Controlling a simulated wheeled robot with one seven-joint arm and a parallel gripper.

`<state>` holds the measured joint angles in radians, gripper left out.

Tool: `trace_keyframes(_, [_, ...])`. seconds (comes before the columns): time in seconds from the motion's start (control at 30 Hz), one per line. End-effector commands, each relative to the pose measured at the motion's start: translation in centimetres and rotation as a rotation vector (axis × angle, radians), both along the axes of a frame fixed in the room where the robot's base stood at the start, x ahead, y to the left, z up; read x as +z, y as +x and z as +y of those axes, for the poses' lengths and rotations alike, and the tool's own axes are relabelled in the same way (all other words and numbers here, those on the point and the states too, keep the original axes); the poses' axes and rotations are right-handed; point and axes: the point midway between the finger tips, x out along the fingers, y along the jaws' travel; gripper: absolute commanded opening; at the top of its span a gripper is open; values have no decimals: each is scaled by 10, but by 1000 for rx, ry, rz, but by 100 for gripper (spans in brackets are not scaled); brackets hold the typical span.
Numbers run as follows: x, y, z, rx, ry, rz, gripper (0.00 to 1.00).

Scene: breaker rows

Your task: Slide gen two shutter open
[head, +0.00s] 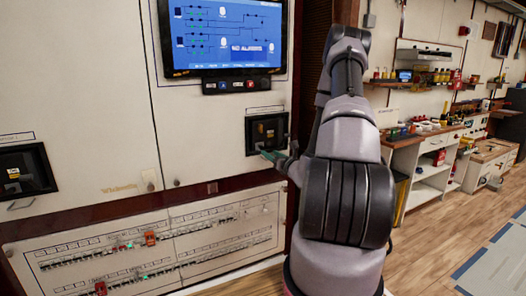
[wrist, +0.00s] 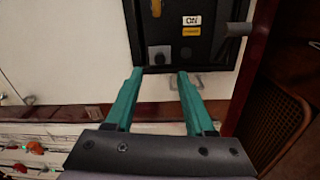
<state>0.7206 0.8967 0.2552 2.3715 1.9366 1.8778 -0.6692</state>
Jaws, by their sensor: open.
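A black breaker unit (head: 267,133) is set in the white cabinet front below the screen. In the wrist view the black unit (wrist: 172,40) fills the top, with a white ON label (wrist: 192,20), a yellow label (wrist: 191,31), a grey square piece (wrist: 159,54) and a dark grey lever (wrist: 236,30). I cannot tell which part is the shutter, and the unit's name is unreadable. My gripper (wrist: 160,74) is open and empty, its teal fingers pointing at the unit's lower edge. In the head view my gripper (head: 276,157) is just below the unit. I cannot tell if it touches.
A second black unit (head: 25,170) is at the far left. A thin metal handle (wrist: 182,82) lies under the near unit, by the right finger. A screen (head: 225,38) hangs above. Breaker rows (head: 160,240) run below. A workbench (head: 430,135) stands at right.

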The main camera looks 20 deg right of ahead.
Motion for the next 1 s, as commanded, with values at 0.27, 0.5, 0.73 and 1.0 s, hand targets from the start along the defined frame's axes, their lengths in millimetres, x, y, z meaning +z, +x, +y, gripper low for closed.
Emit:
trace_keyframes(0.27, [0,49,4,3,0,-1,54])
trace_keyframes(0.5, [0,65,5,2,2,1,54])
trace_keyframes(0.73, [0,66,5,2,1,1,54])
trace_keyframes(1.0, [0,66,5,2,1,1,0])
